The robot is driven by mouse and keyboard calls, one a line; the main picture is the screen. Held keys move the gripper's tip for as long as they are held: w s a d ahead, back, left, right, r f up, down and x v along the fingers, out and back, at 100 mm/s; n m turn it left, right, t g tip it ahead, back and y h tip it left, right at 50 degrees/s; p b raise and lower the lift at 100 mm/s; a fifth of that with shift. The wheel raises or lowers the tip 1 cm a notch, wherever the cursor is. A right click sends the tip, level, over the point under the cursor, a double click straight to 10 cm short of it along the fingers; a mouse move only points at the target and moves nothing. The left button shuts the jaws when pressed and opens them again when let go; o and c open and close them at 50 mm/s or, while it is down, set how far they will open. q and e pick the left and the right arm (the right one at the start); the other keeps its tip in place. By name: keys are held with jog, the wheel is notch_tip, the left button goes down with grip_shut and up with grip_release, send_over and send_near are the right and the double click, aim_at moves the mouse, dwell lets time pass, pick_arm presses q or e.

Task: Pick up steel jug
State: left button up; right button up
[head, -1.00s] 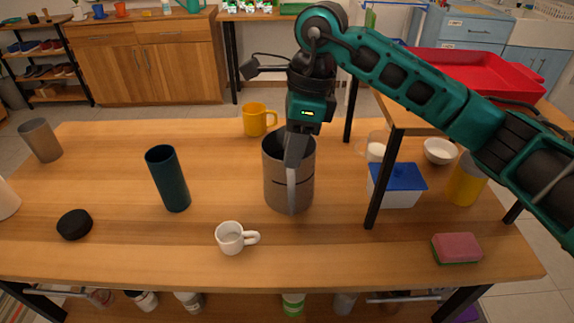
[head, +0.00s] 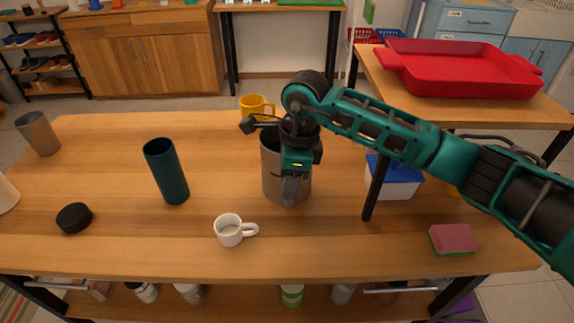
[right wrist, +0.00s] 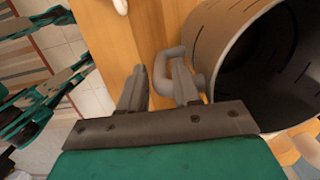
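The steel jug (head: 271,180), a grey cylinder with an open top, stands upright on the wooden table (head: 110,160) near the middle. My right gripper (head: 291,194) is low in front of it and hides part of its front and its handle. In the right wrist view the jug (right wrist: 207,42) fills the upper right with its dark mouth visible. Its handle (right wrist: 164,66) lies between the two parted fingers of my right gripper (right wrist: 159,72). I cannot tell whether a finger touches it. My left gripper is not in view.
A white cup (head: 228,231) stands close in front, a yellow mug (head: 255,106) behind, and a dark teal cylinder (head: 167,172) to the left. To the right are a raised shelf's black leg (head: 375,190), a blue-lidded box (head: 397,186) and a sponge (head: 454,238).

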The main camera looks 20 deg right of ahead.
jog(key=shift+f, duration=0.45)
jog(key=shift+c, duration=0.2)
grip_shut()
jog(key=shift+w+r, duration=0.1)
jog(key=shift+r, duration=0.05)
dwell(0.8)
